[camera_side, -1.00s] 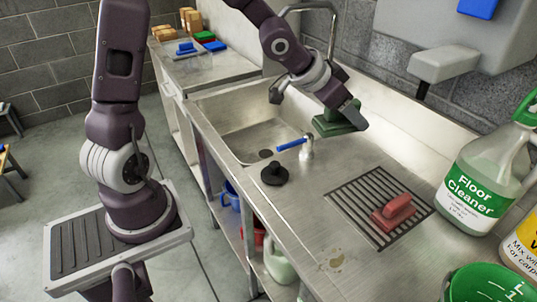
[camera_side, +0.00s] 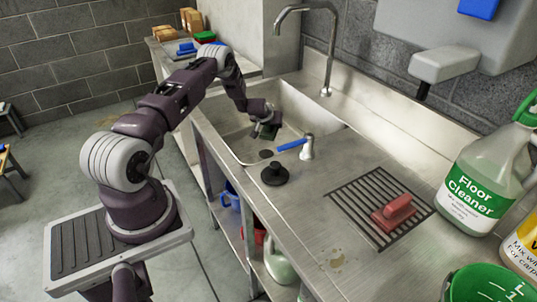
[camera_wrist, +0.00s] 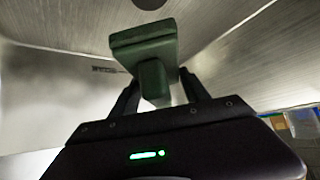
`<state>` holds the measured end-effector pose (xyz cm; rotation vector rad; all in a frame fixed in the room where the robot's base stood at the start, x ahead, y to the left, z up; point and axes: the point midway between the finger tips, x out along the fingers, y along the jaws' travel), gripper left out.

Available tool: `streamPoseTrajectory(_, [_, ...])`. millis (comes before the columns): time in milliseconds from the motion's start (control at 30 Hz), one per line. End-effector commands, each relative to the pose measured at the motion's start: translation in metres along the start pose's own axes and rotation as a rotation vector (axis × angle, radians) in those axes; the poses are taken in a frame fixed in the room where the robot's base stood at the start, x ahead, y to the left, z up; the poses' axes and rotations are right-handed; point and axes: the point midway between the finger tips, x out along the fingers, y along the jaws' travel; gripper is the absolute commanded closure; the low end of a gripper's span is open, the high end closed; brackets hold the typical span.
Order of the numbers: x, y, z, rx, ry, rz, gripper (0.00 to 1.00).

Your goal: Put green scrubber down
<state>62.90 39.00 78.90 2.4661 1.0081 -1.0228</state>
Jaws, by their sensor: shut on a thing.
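The green scrubber (camera_wrist: 143,45) shows in the wrist view, its handle between the two fingers of my gripper (camera_wrist: 155,88) and its pad beyond the fingertips. My gripper is shut on the handle. In the side view my gripper (camera_side: 267,128) is low inside the sink basin (camera_side: 222,122), near its back part. There the scrubber is mostly hidden by the gripper and hard to make out. I cannot tell whether it touches the basin floor.
A tap (camera_side: 330,45) rises behind the basin. A blue-handled lever (camera_side: 305,147) and a black plug (camera_side: 274,174) stand at the basin's near edge. A red scrubber (camera_side: 394,213) lies on the grooved drain area. A floor cleaner bottle (camera_side: 480,180) and green bucket (camera_side: 488,284) are at right.

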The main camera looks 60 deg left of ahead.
Motion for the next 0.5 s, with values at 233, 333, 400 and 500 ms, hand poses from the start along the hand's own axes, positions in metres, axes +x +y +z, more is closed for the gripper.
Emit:
streamPoseTrajectory(233, [0.037,-0.007,0.036,-0.01,0.0,-0.009,0.97])
streamPoseTrajectory(333, [0.048,-0.006,0.048,-0.01,0.0,-0.008,0.97])
streamPoseTrajectory(400, [0.059,-0.006,0.059,-0.009,-0.001,-0.008,0.97])
streamPoseTrajectory(500, [0.072,-0.006,0.071,-0.009,0.0,-0.008,0.97])
